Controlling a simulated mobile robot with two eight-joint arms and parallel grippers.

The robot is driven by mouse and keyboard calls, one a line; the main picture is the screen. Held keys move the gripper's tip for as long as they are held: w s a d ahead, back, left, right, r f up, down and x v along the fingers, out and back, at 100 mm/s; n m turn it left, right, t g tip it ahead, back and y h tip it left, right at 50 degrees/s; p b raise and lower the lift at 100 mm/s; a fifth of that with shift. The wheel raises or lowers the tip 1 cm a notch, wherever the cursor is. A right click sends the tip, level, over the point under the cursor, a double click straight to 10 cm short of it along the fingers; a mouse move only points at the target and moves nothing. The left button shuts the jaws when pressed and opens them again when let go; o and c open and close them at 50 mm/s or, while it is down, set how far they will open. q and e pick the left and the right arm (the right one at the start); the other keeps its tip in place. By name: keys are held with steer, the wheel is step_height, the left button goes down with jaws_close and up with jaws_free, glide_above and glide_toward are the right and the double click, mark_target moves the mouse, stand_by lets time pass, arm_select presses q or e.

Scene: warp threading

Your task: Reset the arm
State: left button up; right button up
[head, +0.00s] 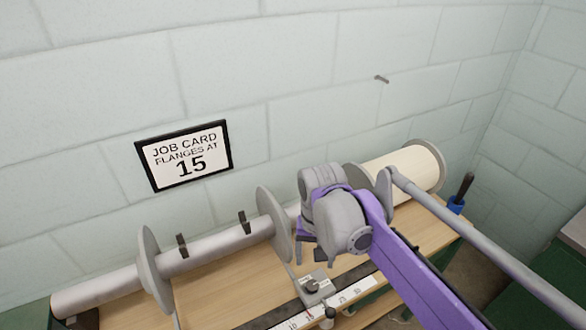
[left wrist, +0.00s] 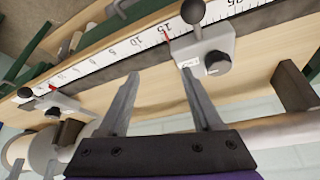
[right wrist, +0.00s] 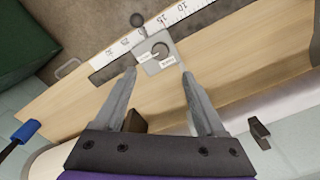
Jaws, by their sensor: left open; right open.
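My right gripper (right wrist: 158,75) is open and empty in the right wrist view, its fingertips over the bench near a grey slider with a dark knob (right wrist: 160,54). In the head view my right gripper (head: 318,255) hangs above the bench, partly hidden by its own wrist. My left gripper (left wrist: 162,78) is open and empty in the left wrist view, close to a grey slider (left wrist: 210,50) whose red pointer is near the 15 mark. My left arm does not show in the head view.
A metal shaft (head: 215,247) carries round flanges (head: 149,270) above the wooden bench (head: 425,229). A ruler (head: 353,288) runs along the bench front. A second slider (left wrist: 50,106) sits farther along it. A job card (head: 185,155) reads "Flanges at 15".

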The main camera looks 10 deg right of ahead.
arm_select(q)
steer(key=shift+r, duration=0.15)
steer(key=r+p, duration=0.2)
steer(key=w+r+p, duration=0.1)
steer(key=r, duration=0.1)
steer(key=shift+r+p, duration=0.1)
steer(key=shift+p, duration=0.25)
arm_select(e)
steer(key=s+d+f+n+t, duration=0.1)
steer(key=s+d+f+t, duration=0.1)
steer(key=s, duration=0.5)
steer(key=s+d+f+n+t, duration=0.2)
steer(key=s+d+f+t, duration=0.1)
steer(key=s+d, duration=0.2)
steer(key=shift+s, duration=1)
